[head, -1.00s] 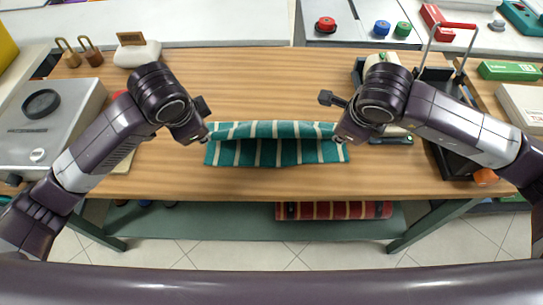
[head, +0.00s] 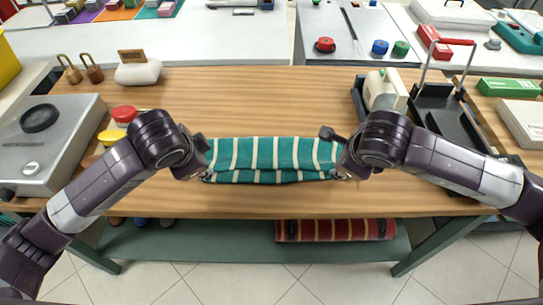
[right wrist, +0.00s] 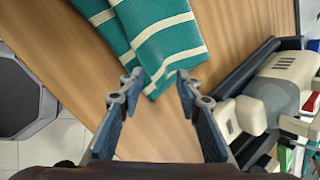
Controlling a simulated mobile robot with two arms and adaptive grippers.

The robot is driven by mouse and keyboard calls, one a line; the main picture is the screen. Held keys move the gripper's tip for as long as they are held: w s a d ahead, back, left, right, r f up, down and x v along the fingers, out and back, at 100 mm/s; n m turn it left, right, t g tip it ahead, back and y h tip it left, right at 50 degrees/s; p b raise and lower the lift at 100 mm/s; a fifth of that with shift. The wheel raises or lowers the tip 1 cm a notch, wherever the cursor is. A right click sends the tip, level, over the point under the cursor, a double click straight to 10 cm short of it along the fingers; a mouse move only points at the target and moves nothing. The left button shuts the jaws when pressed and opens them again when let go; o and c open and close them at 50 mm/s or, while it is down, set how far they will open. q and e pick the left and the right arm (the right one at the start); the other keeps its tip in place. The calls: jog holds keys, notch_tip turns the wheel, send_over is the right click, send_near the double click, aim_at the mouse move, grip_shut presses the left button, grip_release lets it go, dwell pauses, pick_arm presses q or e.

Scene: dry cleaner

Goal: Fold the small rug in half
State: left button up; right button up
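The small rug (head: 275,153), teal with cream stripes, lies across the middle of the wooden table, folded over on itself. A narrow strip of a second layer shows along its near edge, slightly offset from the top layer. My left gripper (head: 204,172) is at the rug's left end; its fingers are too small and hidden to judge. My right gripper (head: 345,172) is at the right end. In the right wrist view the right gripper (right wrist: 156,82) has its fingers spread, with a corner of the rug (right wrist: 160,35) lying between and just beyond the tips.
The wooden table (head: 260,100) is clear behind the rug. A metal appliance (head: 48,145) and red- and yellow-topped containers (head: 118,122) stand at left. A cream device (head: 385,90) and black caddy (head: 445,110) stand at right.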

pick_arm(q)
jog(key=shift+d, duration=0.1)
pick_arm(e)
jog(key=shift+a, duration=0.1)
